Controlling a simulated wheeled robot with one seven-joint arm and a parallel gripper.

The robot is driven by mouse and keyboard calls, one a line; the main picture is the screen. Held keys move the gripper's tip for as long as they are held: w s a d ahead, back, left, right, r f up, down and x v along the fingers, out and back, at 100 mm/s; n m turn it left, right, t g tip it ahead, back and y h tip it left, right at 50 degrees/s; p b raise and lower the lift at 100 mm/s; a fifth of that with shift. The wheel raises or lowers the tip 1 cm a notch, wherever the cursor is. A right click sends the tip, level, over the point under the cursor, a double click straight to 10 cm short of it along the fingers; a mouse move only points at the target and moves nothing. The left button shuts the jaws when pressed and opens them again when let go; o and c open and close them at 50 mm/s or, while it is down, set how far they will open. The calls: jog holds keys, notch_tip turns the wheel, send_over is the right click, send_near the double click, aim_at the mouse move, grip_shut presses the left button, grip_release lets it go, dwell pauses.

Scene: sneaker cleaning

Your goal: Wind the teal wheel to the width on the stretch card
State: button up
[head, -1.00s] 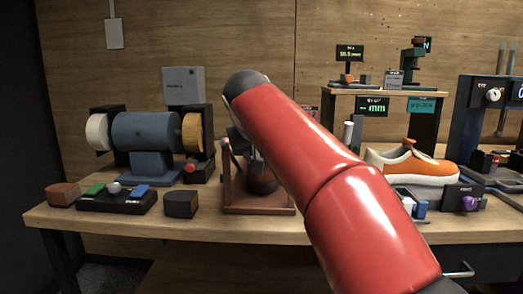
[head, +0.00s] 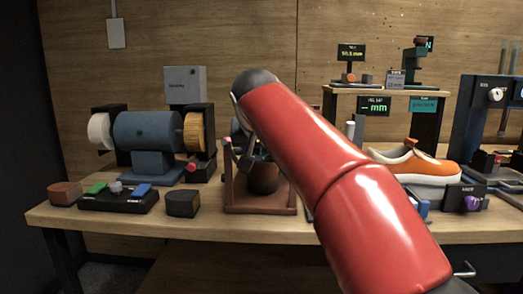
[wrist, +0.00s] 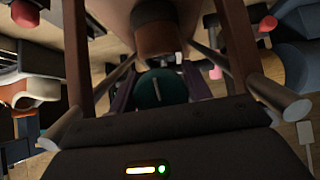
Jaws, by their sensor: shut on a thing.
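The teal wheel (wrist: 153,92) is in the middle of the wrist view, with a pale, nearly upright line on its face. My gripper (wrist: 161,88) has a finger on either side of the wheel and is shut on it. A brown block or cylinder (wrist: 155,38) lies just beyond the wheel. In the head view my red arm covers most of the wheel area, and the wheel itself is hidden. A brown frame (head: 260,207) with a dark round part (head: 263,179) stands there. A teal card (head: 424,105) hangs at the right; its writing is too small to read.
A blue motor with wheels (head: 147,130) stands left, behind a button box (head: 118,200) and a dark block (head: 182,203). An orange and white sneaker (head: 420,166) is right of my arm. A display (head: 374,105) shows a dash and "mm".

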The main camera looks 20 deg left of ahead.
jog(key=shift+f, duration=0.2)
jog(key=o, duration=0.9)
jog(key=shift+r, duration=0.1)
jog(key=shift+v, duration=3.95)
jog(key=shift+a, duration=0.1)
